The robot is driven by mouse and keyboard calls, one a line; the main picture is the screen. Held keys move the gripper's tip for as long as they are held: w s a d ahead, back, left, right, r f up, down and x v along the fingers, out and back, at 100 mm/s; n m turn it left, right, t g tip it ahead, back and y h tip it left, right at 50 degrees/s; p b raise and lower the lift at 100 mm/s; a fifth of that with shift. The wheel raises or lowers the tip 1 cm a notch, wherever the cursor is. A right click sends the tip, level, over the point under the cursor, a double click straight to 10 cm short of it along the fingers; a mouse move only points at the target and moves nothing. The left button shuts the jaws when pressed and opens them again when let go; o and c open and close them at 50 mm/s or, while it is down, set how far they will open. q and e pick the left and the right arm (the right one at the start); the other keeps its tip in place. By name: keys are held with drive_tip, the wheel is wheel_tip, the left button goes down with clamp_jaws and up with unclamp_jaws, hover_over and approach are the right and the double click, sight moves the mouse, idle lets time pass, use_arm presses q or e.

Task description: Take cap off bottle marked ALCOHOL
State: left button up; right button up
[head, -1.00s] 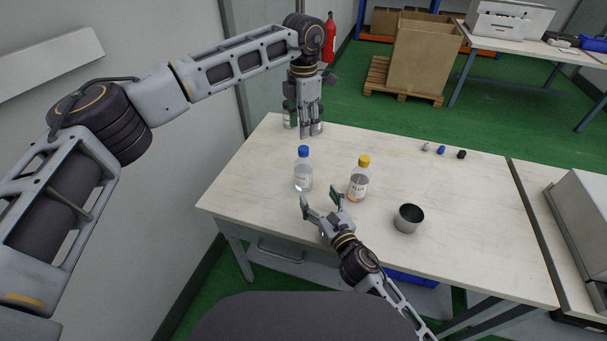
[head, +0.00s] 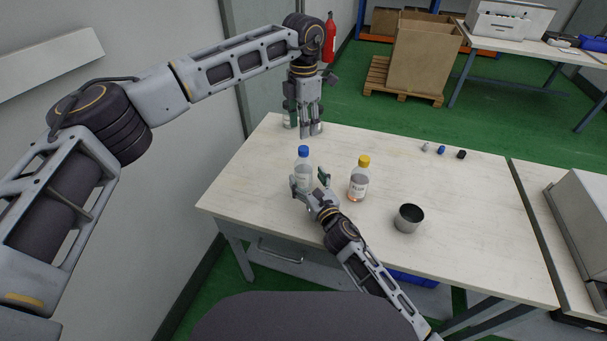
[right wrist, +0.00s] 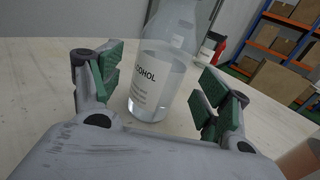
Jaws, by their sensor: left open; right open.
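The clear bottle marked ALCOHOL (right wrist: 152,88) stands upright in the right wrist view, between the spread fingers of my right gripper (right wrist: 157,90); its top is cut off there. In the head view this bottle (head: 303,170) has a blue cap (head: 303,150) on it. My right gripper (head: 309,185) is open just in front of the bottle's lower part, and I see no grip on it. My left gripper (head: 311,130) is open, pointing down above the table's back left, behind the bottle.
Small loose caps (head: 441,150) lie at the back right. Another bottle (head: 288,119) is partly hidden behind my left gripper.

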sight(307, 179)
drive_tip(key=shift+x, duration=1.45)
